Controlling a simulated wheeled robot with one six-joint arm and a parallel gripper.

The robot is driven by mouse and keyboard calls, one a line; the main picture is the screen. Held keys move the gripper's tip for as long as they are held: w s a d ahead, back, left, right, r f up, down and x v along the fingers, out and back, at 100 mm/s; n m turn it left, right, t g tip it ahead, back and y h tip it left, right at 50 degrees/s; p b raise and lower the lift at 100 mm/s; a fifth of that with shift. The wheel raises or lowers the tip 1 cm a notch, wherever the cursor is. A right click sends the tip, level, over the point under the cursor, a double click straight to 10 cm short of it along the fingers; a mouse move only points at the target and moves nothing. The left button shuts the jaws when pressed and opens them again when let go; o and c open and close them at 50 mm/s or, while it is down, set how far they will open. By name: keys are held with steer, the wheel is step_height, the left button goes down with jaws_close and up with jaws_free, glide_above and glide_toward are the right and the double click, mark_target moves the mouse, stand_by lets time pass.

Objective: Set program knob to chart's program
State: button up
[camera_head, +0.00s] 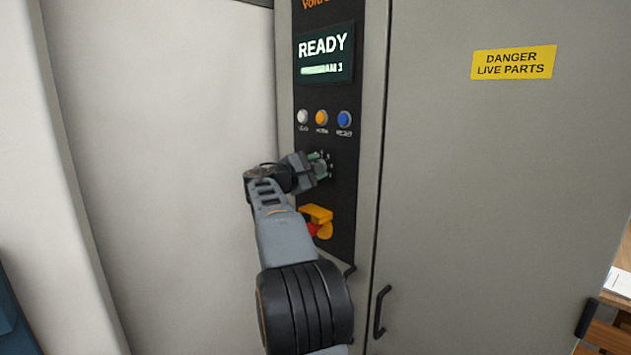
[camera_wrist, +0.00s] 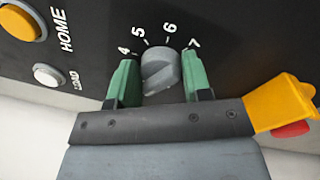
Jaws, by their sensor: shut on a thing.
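The program knob (camera_wrist: 161,71) is grey and round with a raised grip, set in the black control panel (camera_wrist: 250,40). White numbers 4, 5, 6 and 7 curve around its far side in the wrist view. I cannot tell for certain which number it points at. My gripper (camera_wrist: 157,84) has green fingers on both sides of the knob and is shut on it. In the head view my gripper (camera_head: 319,168) is at the panel below the buttons and hides most of the knob. The display (camera_head: 325,52) reads READY, with a smaller, partly washed-out line ending in what looks like 3.
White, orange (camera_head: 321,118) and blue buttons sit above the knob. A red button (camera_head: 312,229) with a yellow guard (camera_head: 318,214) is close below it. A cabinet door (camera_head: 500,180) with a black handle is to the right. White paper (camera_head: 620,282) lies at the right edge.

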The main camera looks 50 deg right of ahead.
steer(key=shift+f+m+b, duration=0.2)
steer(key=shift+m+b, duration=0.65)
steer(key=shift+m, duration=0.35)
steer(key=shift+f+m+b, duration=0.15)
steer(key=shift+m+b, duration=0.65)
steer(key=shift+m, duration=0.4)
steer(key=shift+g, duration=0.4)
steer(key=o, duration=0.9)
steer(key=shift+r, duration=0.15)
steer(key=shift+a, duration=0.1)
steer(key=a+b, duration=0.2)
steer(key=a, duration=1.1)
steer(key=shift+w+a+f, duration=0.3)
steer(key=shift+w+f, duration=0.05)
steer(key=shift+f, duration=0.1)
